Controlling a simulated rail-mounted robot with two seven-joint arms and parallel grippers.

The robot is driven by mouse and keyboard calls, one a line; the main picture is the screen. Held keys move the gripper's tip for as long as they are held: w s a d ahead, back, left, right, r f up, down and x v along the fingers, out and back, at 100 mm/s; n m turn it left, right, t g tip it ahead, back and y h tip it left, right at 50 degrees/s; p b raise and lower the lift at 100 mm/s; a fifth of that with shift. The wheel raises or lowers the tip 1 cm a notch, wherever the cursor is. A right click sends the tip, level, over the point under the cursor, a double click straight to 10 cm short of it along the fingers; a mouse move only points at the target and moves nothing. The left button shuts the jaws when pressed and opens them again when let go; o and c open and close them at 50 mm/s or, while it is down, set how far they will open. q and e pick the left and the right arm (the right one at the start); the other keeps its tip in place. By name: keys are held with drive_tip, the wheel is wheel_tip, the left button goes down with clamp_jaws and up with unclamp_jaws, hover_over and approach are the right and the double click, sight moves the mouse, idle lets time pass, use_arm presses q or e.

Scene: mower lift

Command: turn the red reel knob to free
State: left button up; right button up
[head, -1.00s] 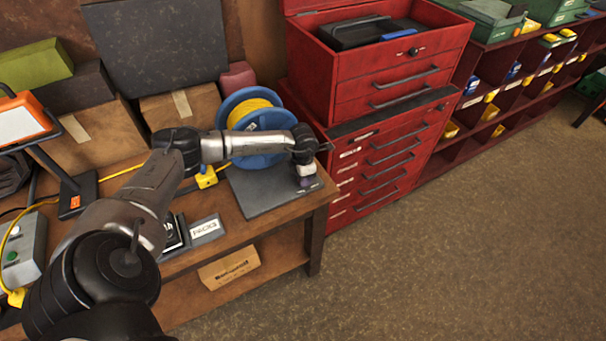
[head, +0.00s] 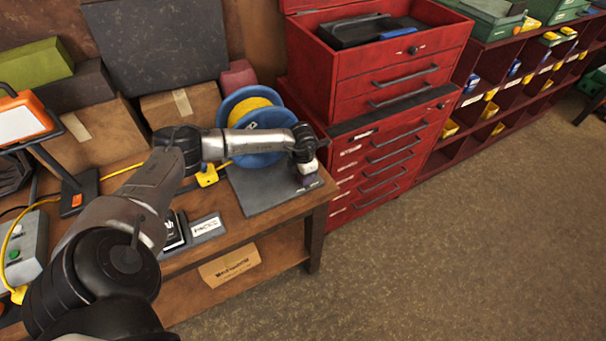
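A blue reel (head: 267,159) wound with yellow cord (head: 248,106) stands near the back of the wooden bench. My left arm reaches across the front of the reel and hides part of it. My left gripper (head: 308,183) points down just right of the reel, over or at the right edge of a dark grey plate (head: 255,194). Its fingers are small and dark here, so I cannot tell whether they are open or touch anything. I cannot make out a red knob on the reel. My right gripper is not in view.
A red tool chest (head: 365,150) stands close behind and right of my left gripper. A yellow plug or box (head: 206,177) lies left of the plate. Cardboard boxes (head: 100,146) and an orange work lamp (head: 25,118) are at the left. The floor at right is clear.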

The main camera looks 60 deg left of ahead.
use_arm(q)
drive_tip(key=o, duration=0.3)
drive_tip(key=shift+r+p, duration=0.3)
drive_tip(key=shift+r, duration=6.55)
